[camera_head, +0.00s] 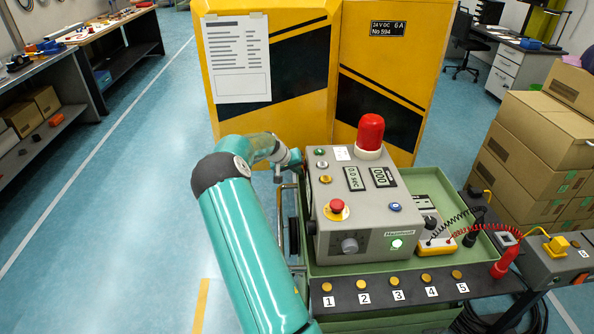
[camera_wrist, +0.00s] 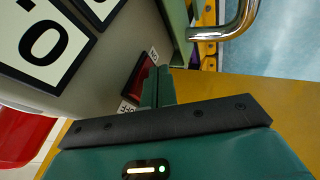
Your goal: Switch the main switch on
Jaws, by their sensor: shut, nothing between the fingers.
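A red rocker switch in a dark frame (camera_wrist: 134,86) sits on a side face of the grey control box (camera_head: 365,225). In the head view my arm bends round to the box's left side, and the fingertips and the rocker are hidden there.
The box carries a red beacon (camera_head: 369,134), a red mushroom button (camera_head: 337,208), a lit green button (camera_head: 397,243) and displays. A shiny metal handle (camera_wrist: 238,22) is near my gripper. The yellow cabinet (camera_head: 385,75) stands behind. Floor at left is clear.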

